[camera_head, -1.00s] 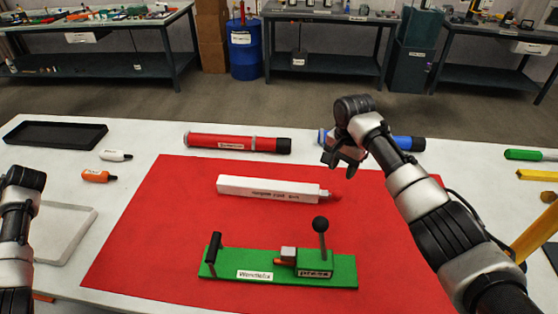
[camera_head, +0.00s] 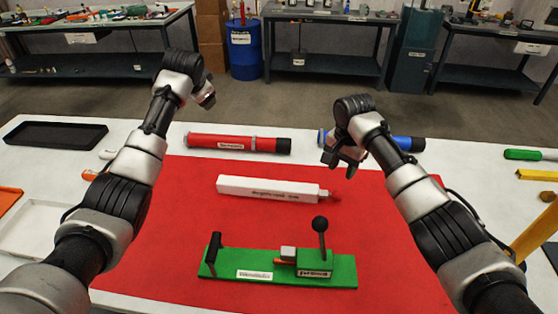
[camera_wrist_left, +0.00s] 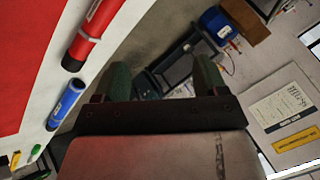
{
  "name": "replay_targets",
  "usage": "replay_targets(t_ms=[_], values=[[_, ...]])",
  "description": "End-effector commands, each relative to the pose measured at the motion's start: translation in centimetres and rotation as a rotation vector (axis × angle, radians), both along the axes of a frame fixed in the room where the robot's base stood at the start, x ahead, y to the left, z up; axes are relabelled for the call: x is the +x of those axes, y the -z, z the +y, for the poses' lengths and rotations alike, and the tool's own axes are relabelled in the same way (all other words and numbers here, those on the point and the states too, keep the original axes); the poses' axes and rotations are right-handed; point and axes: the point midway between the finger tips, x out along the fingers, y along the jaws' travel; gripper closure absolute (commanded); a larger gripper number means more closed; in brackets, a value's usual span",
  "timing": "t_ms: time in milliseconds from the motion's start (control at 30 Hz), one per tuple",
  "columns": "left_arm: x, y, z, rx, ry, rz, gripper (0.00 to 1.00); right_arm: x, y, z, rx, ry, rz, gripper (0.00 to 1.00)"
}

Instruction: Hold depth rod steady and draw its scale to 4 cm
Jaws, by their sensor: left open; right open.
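The depth rod (camera_head: 266,188) appears to be the long white square bar with a dark label and a red tip at its right end. It lies flat on the red mat. My right gripper (camera_head: 340,160) is open and empty, above and a little right of the rod's red tip in the picture. My left gripper (camera_head: 206,95) is raised at the upper left, apart from the rod, its fingers barely showing. In the left wrist view its two fingers (camera_wrist_left: 164,82) stand apart with nothing between them; the white rod does not show there.
A green press (camera_head: 215,268) with a black ball lever stands at the mat's front. A red tube (camera_head: 220,142) and a blue tube (camera_head: 410,143) lie behind the rod. A black tray (camera_head: 50,134) is at the far left. The red mat (camera_head: 385,230) is bare around the rod.

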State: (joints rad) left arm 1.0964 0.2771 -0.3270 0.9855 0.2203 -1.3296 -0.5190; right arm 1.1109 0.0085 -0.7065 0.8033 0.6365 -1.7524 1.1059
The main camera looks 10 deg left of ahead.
Motion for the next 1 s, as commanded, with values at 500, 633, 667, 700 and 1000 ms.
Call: replay_targets(t_ms=[500,633,667,700,1000], values=[[-7.7,9.4,-21.3,0.173,0.805,0.594,0.28,0.0,0.0,0.0,0.000,0.000,0.000,0.57],[-9.6,11.5,-22.5,0.176,0.886,0.690,0.28,0.0,0.0,0.0,0.000,0.000,0.000,0.57],[-9.9,11.8,-22.7,0.175,0.897,0.704,0.28,0.0,0.0,0.0,0.000,0.000,0.000,0.57],[-10.1,12.1,-22.8,0.174,0.908,0.717,0.28,0.0,0.0,0.0,0.000,0.000,0.000,0.57],[-10.5,15.9,-22.9,0.173,0.918,0.735,0.28,0.0,0.0,0.0,0.000,0.000,0.000,0.57]])
